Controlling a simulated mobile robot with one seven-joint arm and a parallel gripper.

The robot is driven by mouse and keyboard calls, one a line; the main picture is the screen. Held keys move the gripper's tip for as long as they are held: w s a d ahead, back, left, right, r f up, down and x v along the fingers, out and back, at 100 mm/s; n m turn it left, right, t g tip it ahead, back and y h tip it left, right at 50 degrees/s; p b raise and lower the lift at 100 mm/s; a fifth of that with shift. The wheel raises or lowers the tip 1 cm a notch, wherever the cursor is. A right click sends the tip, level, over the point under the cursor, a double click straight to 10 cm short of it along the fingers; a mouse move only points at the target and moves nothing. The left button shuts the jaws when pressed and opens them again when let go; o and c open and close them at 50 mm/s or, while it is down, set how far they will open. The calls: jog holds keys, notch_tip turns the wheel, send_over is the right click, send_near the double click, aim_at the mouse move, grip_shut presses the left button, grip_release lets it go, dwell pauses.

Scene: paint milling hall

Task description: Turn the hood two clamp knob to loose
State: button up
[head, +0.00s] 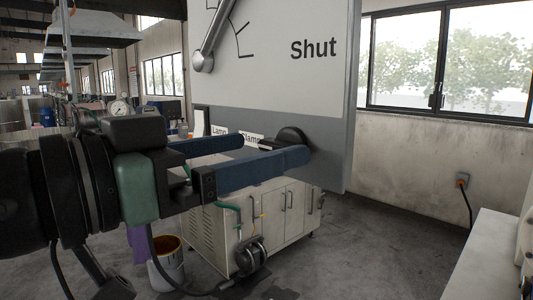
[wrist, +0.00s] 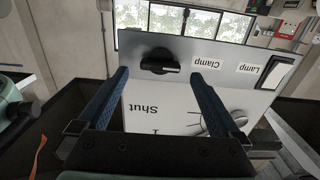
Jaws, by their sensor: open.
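The black clamp knob (head: 291,134) sits on the grey lower strip of the hood panel (head: 270,75), beside the "Clamp" label. In the wrist view, where the panel's text appears upside down, the knob (wrist: 160,62) is round with a raised grip bar lying roughly across the picture. My gripper (head: 270,147) is open and empty, its two blue fingers reaching toward the knob. In the wrist view the fingertips (wrist: 157,73) stand either side of the knob with space between; I cannot tell whether they reach its depth. In the head view the nearer finger hides part of the knob.
A white lamp switch (wrist: 275,72) is beside the "Lamp" label. A metal lever (head: 212,40) is on the panel above, near "Shut". A cabinet (head: 285,215) and a paint bucket (head: 166,268) stand below. Open floor lies to the right.

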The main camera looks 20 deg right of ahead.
jog(key=b+v, duration=0.2)
jog(key=v, duration=0.8)
jog(key=shift+a+b, duration=0.15)
jog(key=shift+b, duration=0.25)
jog(key=w+d+n+t+y, duration=0.2)
jog(key=w+n+t+y, duration=0.5)
jog(key=t, duration=0.6)
jog(key=s+a+r+n+t+y, duration=0.3)
jog(key=s+n+t+y, duration=0.3)
jog(key=s+t+y, duration=0.2)
jog(key=shift+a+r+n+y, duration=0.4)
jog(key=shift+r+y, duration=0.35)
jog(key=shift+y, duration=0.25)
